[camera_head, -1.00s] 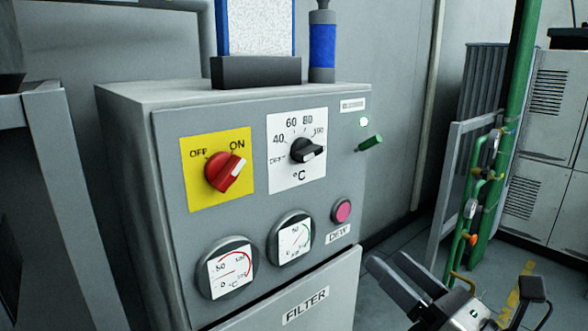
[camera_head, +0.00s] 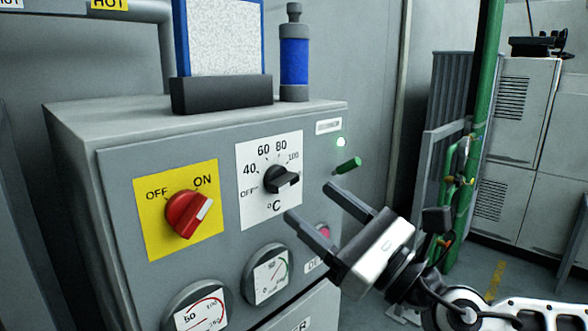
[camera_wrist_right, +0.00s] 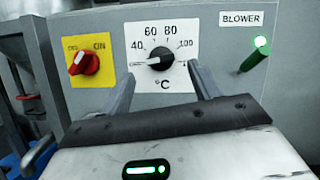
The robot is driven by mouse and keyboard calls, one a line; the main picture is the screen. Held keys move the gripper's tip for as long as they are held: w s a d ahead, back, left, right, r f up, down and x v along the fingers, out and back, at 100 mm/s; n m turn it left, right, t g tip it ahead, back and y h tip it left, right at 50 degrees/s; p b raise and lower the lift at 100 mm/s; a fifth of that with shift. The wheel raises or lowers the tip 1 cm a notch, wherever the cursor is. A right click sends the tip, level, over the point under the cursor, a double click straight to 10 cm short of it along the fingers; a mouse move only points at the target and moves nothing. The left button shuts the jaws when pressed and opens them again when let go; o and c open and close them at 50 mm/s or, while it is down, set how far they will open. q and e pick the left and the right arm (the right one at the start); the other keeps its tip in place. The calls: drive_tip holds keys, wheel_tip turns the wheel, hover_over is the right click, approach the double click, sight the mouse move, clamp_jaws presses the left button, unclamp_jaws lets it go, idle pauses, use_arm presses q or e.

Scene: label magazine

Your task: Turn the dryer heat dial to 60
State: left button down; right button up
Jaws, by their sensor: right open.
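The heat dial is a black knob (camera_head: 282,179) on a white square plate (camera_head: 262,205) marked OFF, 40, 60, 80, 100 and °C. In the right wrist view the knob (camera_wrist_right: 160,58) lies beyond and between my fingers, with a pale mark on its left side near OFF. The exact setting is hard to read because the head view is oblique. My right gripper (camera_head: 322,203) is open and empty, in front of the panel, right of and below the knob in the head view. It is apart from the knob. My left gripper is not in view.
A red switch (camera_head: 187,214) on a yellow plate is left of the dial. A green lever (camera_head: 347,165) sticks out at the right, below a lit green lamp (camera_head: 341,142). Gauges (camera_head: 266,274) and a partly hidden pink button (camera_head: 322,232) are below. Green pipework (camera_head: 482,100) stands farther right.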

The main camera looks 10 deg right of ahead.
sight(290, 185)
drive_tip(key=p+x, duration=0.1)
drive_tip(key=x, duration=0.4)
drive_tip(key=shift+w, duration=0.15)
drive_tip(key=c, duration=1)
